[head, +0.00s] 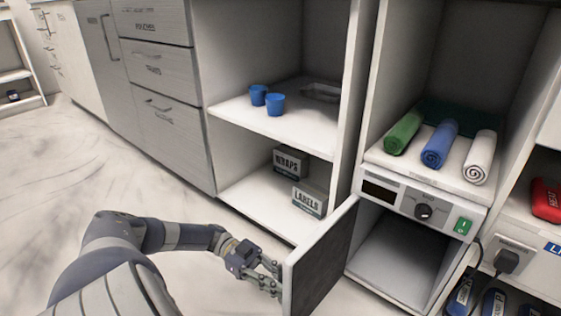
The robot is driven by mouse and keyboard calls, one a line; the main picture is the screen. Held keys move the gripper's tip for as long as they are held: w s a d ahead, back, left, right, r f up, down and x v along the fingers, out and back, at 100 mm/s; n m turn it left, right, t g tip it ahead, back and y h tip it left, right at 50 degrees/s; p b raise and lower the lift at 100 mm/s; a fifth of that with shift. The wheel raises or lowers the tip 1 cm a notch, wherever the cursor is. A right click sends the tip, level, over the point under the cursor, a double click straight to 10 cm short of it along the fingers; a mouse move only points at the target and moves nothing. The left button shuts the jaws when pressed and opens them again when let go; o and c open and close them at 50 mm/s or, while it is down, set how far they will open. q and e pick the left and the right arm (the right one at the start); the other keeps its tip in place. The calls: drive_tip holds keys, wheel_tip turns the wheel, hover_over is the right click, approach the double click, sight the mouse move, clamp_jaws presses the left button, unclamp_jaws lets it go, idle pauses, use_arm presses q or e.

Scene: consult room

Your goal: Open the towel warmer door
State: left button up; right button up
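The towel warmer (424,196) is a white box in the right-hand cabinet, with a dial and a green switch on its front panel. Its door (318,262) stands wide open, swung out to the left, dark on its inner face. The warmer's interior (403,258) shows and looks empty. My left gripper (276,279) is at the door's free edge, on its outer side. Its fingertips are partly hidden by the door, as is any handle, so I cannot tell whether they grip it. My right gripper is not in view.
Rolled green (403,132), blue (440,143) and white towels (480,157) lie on the warmer. Blue cups (274,104) and boxes marked WRAPS (290,163) and LABELS (309,199) stand on shelves to the left. A plug (506,260) is at the right. The floor at left is clear.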

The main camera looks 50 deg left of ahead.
use_arm(q)
drive_tip(key=v, duration=0.7)
drive_tip(key=shift+a, duration=0.25)
idle(0.6)
